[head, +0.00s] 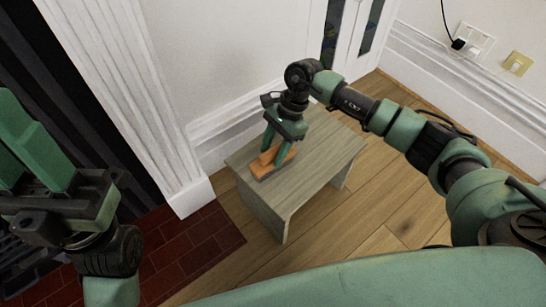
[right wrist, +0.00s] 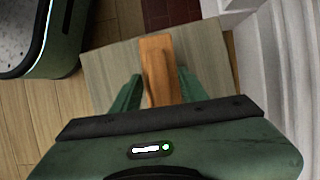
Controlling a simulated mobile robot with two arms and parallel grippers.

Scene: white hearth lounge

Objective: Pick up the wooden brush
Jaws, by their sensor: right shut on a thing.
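The wooden brush (head: 265,167) is an orange-brown block lying on a small grey-brown wooden stool (head: 318,157). In the right wrist view the brush (right wrist: 157,58) is long and flat and runs between the two green fingers. My right gripper (head: 277,152) reaches down from above and is shut on the brush, one finger on each side; it also shows in the right wrist view (right wrist: 158,92). The brush seems to be at the stool top; I cannot tell if it is clear of it. My left gripper (head: 32,150) is at the left edge, away from the stool, partly cut off.
A white wall with baseboard (head: 232,128) stands behind the stool, and a white fluted fireplace surround (head: 130,90) is to its left. Dark red hearth tiles (head: 190,245) lie at lower left. Wooden floor (head: 400,215) is open to the right. A socket with a plug (head: 470,43) is on the wall.

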